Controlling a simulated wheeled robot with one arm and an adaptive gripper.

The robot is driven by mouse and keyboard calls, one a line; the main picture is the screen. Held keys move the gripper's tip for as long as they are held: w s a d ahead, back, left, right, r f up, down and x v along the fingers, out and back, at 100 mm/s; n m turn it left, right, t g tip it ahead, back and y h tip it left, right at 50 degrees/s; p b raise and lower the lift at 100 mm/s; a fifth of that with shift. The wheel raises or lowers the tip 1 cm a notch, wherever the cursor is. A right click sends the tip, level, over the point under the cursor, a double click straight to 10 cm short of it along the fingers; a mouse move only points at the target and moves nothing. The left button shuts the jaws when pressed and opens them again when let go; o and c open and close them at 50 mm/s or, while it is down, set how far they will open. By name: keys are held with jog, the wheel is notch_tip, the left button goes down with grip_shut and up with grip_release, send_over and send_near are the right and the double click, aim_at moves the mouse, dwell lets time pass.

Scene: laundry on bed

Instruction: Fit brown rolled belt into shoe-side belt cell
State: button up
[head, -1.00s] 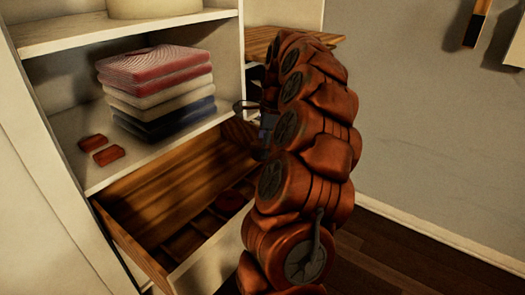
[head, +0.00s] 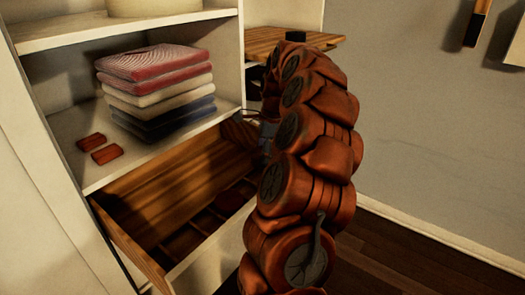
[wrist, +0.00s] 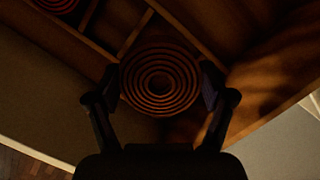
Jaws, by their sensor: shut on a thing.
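The brown rolled belt (wrist: 160,80) shows as a concentric spiral between my fingers in the wrist view. My gripper (wrist: 160,86) is shut on it, one finger at each side. The belt is over or in a corner cell of the wooden drawer (head: 160,200), bounded by thin dividers (wrist: 135,35); I cannot tell whether it touches the cell floor. A second rolled belt (wrist: 57,3) sits in another cell at the top left, cut by the frame edge. In the head view my arm hides most of the gripper and the held belt.
Folded red, cream and navy cloths (head: 157,90) are stacked on the shelf above the open drawer. Two small red-brown blocks (head: 100,148) lie on that shelf, left of the stack. The shelf edge and drawer walls are close to my arm.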

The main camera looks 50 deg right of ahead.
aim_at(260, 179)
jog(key=shift+f+b, duration=0.55)
jog(key=shift+f, duration=1.25)
jog(key=shift+f, duration=1.45)
dwell(0.9)
jog(key=o, duration=1.3)
jog(key=shift+c, duration=0.2)
jog(key=r, duration=0.3)
jog(key=s+d+r, duration=0.1)
jog(key=r, duration=0.7)
jog(key=shift+s+d, duration=0.25)
jog(key=shift+d, duration=0.05)
jog(key=shift+r, duration=0.35)
